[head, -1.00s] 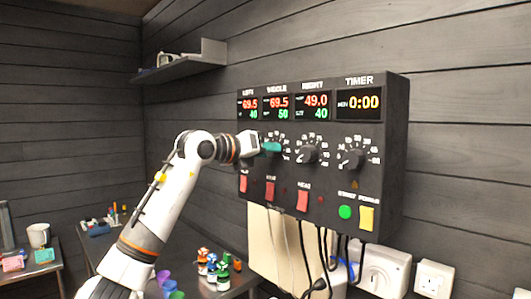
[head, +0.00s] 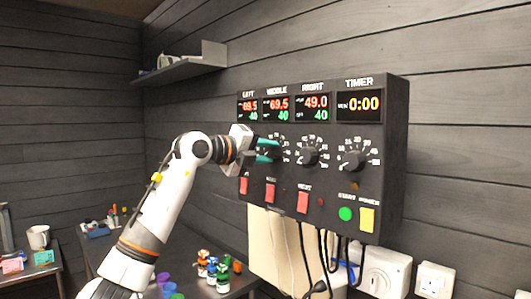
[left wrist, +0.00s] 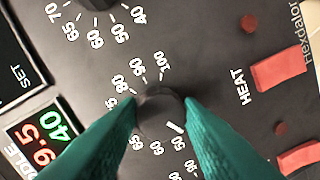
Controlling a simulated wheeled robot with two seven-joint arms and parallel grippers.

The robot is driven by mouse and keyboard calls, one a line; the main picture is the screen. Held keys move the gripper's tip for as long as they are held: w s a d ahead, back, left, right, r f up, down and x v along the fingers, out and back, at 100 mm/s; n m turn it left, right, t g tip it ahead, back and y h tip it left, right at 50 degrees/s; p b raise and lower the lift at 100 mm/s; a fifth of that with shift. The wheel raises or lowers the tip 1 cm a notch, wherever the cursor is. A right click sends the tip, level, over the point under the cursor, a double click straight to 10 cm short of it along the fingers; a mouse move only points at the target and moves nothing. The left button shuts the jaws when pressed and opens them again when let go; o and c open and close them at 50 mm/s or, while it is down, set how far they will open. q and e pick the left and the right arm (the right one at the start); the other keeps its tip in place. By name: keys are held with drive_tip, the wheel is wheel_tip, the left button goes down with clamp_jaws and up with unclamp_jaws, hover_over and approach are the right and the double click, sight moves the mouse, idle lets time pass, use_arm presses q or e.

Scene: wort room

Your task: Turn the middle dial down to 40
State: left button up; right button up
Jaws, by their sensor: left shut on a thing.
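The middle dial (left wrist: 158,106) is a dark round knob in a ring of white numbers, with a pale pointer mark at its lower right in the left wrist view. My left gripper (head: 268,150) has teal fingers shut on this knob, one on each side; the fingers also show in the left wrist view (left wrist: 160,118). In the head view the gripper mostly hides the knob. The middle display (head: 276,108) reads 69.5 in red and 40 in green; it shows partly in the left wrist view (left wrist: 45,138). My right gripper is not in view.
The right dial (head: 309,156) and timer dial (head: 352,160) sit right of the held knob on the dark control box (head: 393,130). Red switches (head: 303,202), a green button (head: 345,214) and a yellow button (head: 367,219) are below. Cables hang underneath.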

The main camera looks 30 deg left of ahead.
use_arm(q)
drive_tip(key=shift+a, duration=0.1)
idle(0.4)
drive_tip(key=o, duration=1)
drive_tip(key=shift+s+a, duration=0.1)
drive_tip(key=shift+s, duration=0.2)
drive_tip(key=b+v, duration=0.5)
drive_tip(key=v, duration=0.6)
drive_tip(key=shift+s+a+r, duration=0.1)
drive_tip(key=shift+s+a, duration=0.05)
